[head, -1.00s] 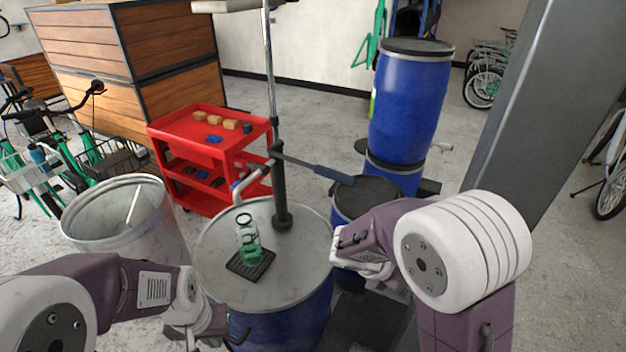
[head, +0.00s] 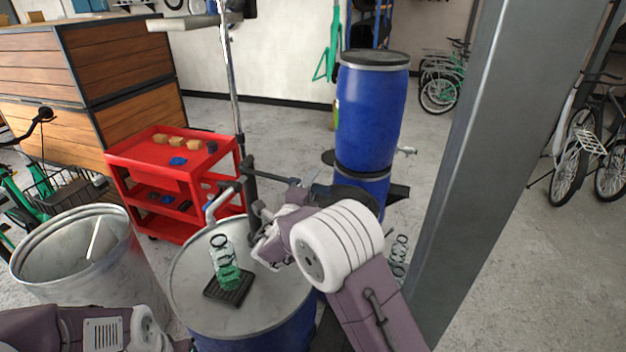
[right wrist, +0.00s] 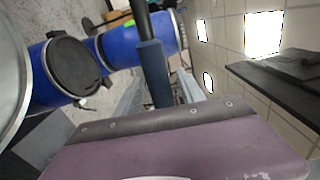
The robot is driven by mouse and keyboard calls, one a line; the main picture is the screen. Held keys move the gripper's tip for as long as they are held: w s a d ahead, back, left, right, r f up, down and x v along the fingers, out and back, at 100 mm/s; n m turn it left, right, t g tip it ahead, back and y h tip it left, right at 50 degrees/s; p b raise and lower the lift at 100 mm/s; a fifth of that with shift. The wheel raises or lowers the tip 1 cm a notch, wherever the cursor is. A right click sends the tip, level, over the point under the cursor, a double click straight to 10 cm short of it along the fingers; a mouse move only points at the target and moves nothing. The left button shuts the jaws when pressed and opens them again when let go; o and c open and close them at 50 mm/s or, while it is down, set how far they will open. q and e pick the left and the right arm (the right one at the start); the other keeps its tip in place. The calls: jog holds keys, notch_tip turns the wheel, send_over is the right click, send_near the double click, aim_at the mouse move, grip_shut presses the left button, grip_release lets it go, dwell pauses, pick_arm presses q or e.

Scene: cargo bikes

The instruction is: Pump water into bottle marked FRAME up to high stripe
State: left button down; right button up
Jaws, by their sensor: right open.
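A clear bottle (head: 223,256) with green in its lower part stands upright on a black drip mat (head: 240,286) on the barrel top (head: 190,298). Its marking and stripes are too small to read. The pump (head: 249,188) rises behind it, with its curved spout (head: 211,211) near the bottle's mouth. The pump's lever (head: 262,175) points right, its end partly hidden behind my right arm. My right gripper (head: 262,246) is open beside the pump post, right of the bottle. The lever's blue-grey grip (right wrist: 151,62) shows in the right wrist view. My left gripper is below the head view.
A grey metal bin (head: 65,240) stands left of the barrel. A red cart (head: 150,160) with small items is behind. Blue drums (head: 370,110) stand behind right, and a grey pillar (head: 470,170) rises right of my right arm.

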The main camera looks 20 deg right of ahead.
jog(key=shift+x, duration=0.8)
jog(key=shift+c, duration=0.3)
grip_shut()
dwell(0.6)
